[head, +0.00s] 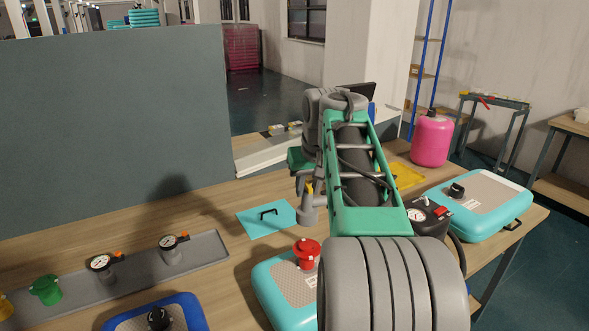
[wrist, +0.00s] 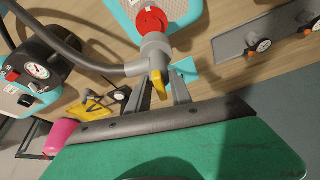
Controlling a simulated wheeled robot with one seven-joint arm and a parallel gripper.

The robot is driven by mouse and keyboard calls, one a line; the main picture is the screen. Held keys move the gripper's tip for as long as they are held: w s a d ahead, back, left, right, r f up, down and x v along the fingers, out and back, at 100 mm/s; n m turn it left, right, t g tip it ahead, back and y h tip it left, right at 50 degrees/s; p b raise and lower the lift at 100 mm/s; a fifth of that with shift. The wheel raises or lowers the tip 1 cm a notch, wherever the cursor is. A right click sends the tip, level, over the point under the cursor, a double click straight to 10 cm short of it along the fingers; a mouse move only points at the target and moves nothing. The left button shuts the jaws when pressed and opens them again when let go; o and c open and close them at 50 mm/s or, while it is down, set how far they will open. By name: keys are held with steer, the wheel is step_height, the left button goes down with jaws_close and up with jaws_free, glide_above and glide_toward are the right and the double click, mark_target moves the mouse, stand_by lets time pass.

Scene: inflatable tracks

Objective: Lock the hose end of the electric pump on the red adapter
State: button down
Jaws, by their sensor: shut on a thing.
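The red adapter (head: 307,253) stands on a turquoise inflatable track (head: 277,292) at the front of the table. In the wrist view the red adapter (wrist: 152,19) is partly covered by the grey hose end (wrist: 155,48). In the head view the hose end (head: 309,213) hangs roughly upright just behind the adapter, with a small gap between them in the picture. My gripper (wrist: 163,84) is shut on the hose end, near its yellow part. The fingertips are mostly hidden in the head view. The black electric pump (head: 430,216) with a gauge stands at right, its hose running to the hose end.
A second turquoise track (head: 478,206) lies at right and a blue one (head: 155,312) at front left. A grey tray (head: 205,249) holds gauges and a green adapter (head: 45,289). A turquoise sheet with a handle (head: 262,221) lies behind the adapter. A tall grey panel (head: 110,120) stands behind.

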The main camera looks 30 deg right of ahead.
mark_target(312, 213)
steer(key=shift+s+d+r, duration=0.1)
steer(key=shift+s, duration=0.1)
steer(key=shift+f+b, duration=0.75)
steer(key=shift+f, duration=0.1)
steer(key=shift+f+b, duration=1.65)
steer(key=shift+f, duration=0.45)
steer(key=shift+f+b, duration=1.4)
steer(key=shift+f, duration=0.65)
steer(key=shift+r, duration=0.1)
steer(key=shift+r+n+p, duration=0.1)
steer(key=shift+n+p, duration=0.4)
steer(key=shift+p, duration=0.25)
steer(key=n+y+p, duration=0.1)
steer(key=n+p, duration=0.2)
steer(key=p, duration=0.1)
steer(key=shift+n+y, duration=0.4)
